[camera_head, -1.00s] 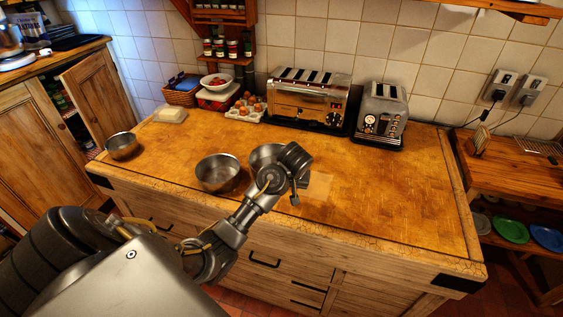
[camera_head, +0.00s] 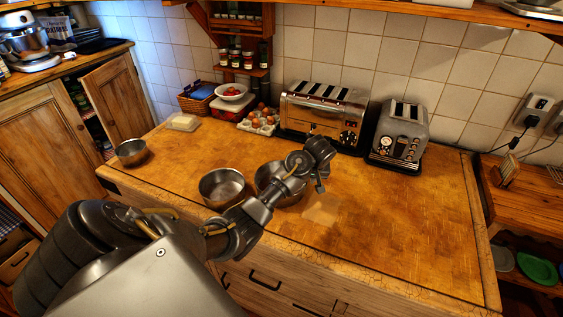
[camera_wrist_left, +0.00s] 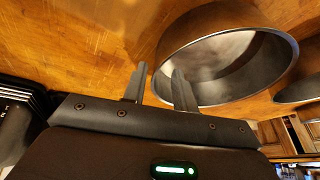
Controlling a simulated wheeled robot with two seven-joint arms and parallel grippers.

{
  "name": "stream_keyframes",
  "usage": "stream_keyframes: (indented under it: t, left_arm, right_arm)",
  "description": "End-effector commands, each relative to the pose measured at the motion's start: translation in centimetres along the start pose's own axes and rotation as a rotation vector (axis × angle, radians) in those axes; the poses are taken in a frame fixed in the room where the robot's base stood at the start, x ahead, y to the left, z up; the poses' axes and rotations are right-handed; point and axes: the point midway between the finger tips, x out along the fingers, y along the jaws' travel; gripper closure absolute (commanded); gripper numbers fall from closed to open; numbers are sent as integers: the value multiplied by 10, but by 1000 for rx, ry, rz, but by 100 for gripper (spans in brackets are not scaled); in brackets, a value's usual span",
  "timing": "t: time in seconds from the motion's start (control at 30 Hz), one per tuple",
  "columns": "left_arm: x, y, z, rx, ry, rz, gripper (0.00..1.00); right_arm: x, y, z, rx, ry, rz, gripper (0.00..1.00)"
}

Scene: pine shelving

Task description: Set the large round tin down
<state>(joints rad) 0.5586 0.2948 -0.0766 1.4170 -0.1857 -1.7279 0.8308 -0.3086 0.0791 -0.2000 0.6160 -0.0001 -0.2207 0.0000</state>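A large round metal tin (camera_head: 266,177) stands upright on the wooden counter, partly hidden behind my left arm in the head view. In the left wrist view the tin (camera_wrist_left: 225,60) fills the upper right, its open mouth toward the camera. My left gripper (camera_wrist_left: 160,75) is at the tin's near rim. Its two fingers are apart, one outside the rim and the other overlapping the mouth; I cannot tell if either touches. In the head view the left gripper (camera_head: 320,182) is at the tin's right side. My right gripper is not in view.
A similar round tin (camera_head: 222,187) stands close on the left, and a smaller one (camera_head: 131,152) at the far left. A toaster (camera_head: 322,112), a second toaster (camera_head: 400,135) and an egg tray (camera_head: 258,123) line the back. A pale square (camera_head: 322,209) lies in front; the right counter is clear.

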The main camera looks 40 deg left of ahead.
Motion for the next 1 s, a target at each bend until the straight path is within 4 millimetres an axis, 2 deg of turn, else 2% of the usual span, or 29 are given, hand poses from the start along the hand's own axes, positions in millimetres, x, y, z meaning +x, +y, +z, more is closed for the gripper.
stream_keyframes:
  t: [0.13, 0.27, 0.4, 0.6, 0.87, 1.0]
  left_arm:
    - [3, 0, 0, 0, 1, 1, 72]
    - [10, 0, -2, 1, -1, -1, 72]
    - [29, -1, -5, 1, -1, -3, 72]
    - [51, 0, -4, 0, 1, 0, 72]
    - [54, 1, -4, 0, 2, 1, 72]
    - [54, 0, -4, 0, 2, 1, 89]
  right_arm:
    - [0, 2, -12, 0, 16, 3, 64]
    - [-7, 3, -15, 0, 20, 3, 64]
    - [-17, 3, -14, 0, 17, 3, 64]
    - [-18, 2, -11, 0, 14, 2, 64]
    - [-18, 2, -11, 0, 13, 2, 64]
    - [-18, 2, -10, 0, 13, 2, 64]
